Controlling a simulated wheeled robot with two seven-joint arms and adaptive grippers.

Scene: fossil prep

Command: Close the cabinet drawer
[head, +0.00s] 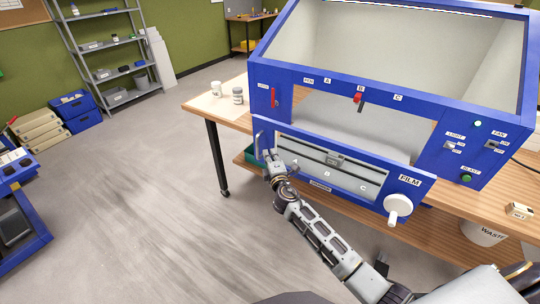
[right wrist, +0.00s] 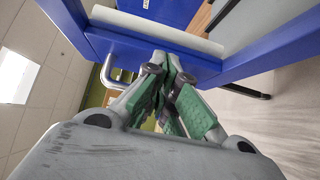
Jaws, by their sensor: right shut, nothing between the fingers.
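The blue cabinet (head: 262,75) stands on a wooden bench. Low on its front, a blue-framed panel labelled FILM (head: 412,184) sticks out, with A, B, C slots and a white knob (head: 398,207). I cannot tell for sure whether this is the drawer or how far it is out. A grey bar handle (head: 258,145) is at its left end and shows in the right wrist view (right wrist: 121,82). My right gripper (head: 268,158) is shut and empty beside the panel's left end, near the handle; contact is unclear. In the right wrist view its green-padded fingers (right wrist: 170,62) meet close to the blue frame. My left gripper is not in view.
Two small jars (head: 238,95) stand on the bench (head: 210,106) left of the cabinet. A white WASTE bin (head: 482,234) is under the bench at right. Blue crates (head: 75,110) and a metal shelf (head: 104,60) stand far left. The grey floor left of the bench is clear.

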